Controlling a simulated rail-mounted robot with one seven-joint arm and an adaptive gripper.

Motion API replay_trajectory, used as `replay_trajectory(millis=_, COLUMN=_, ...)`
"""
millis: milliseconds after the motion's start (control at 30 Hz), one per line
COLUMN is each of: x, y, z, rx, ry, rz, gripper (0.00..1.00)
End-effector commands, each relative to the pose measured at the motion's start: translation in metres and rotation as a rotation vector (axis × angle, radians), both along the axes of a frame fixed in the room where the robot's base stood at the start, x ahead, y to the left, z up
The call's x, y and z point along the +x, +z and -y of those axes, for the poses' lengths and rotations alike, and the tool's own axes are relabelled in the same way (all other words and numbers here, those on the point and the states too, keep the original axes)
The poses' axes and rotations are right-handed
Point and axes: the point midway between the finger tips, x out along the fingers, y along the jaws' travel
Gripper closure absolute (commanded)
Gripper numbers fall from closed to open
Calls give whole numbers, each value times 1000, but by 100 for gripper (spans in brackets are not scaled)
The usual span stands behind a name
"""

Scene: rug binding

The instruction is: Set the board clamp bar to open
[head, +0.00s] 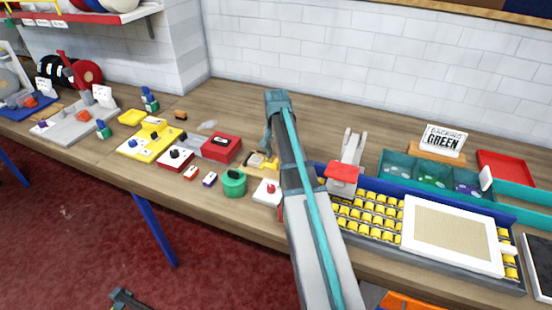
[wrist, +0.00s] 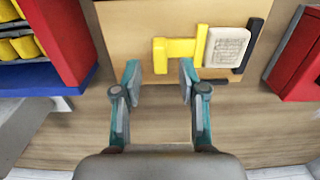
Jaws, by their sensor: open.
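A yellow bar (wrist: 160,57), which I take to be the board clamp bar, lies on a small light-wood board (wrist: 128,22) in the wrist view. Its crosspiece runs right to a second yellow upright beside a pale textured square (wrist: 227,47). A dark bar (wrist: 250,42) stands at the square's right. My gripper (wrist: 159,69) is open, its fingertips on either side of the yellow bar's near end; I cannot tell whether they touch it. In the head view, my gripper (head: 267,140) hangs over the yellow piece (head: 262,160), partly hidden by my arm.
A red block (wrist: 62,35) stands left in the wrist view, and a red box (wrist: 300,65) right. In the head view, a red box (head: 221,148) and green round container (head: 234,183) are nearby. A blue-edged tray (head: 365,215) of yellow pieces lies right. Bare tabletop lies behind.

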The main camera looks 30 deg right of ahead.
Motion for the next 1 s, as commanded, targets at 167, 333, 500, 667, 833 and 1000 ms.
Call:
replay_trajectory(millis=167, x=0, y=-20, z=0, rx=1, ry=0, rz=-1, gripper=58)
replay_trajectory(millis=333, x=0, y=-30, z=0, rx=0, ry=0, rz=0, gripper=58)
replay_trajectory(millis=500, x=0, y=-32, z=0, rx=0, ry=0, rz=1, gripper=58)
replay_trajectory(millis=667, x=0, y=-32, z=0, rx=0, ry=0, rz=1, gripper=58)
replay_trajectory(millis=833, x=0, y=-32, z=0, rx=0, ry=0, rz=1, gripper=87)
replay_trajectory(millis=1000, x=0, y=-32, z=0, rx=0, ry=0, rz=1, gripper=100)
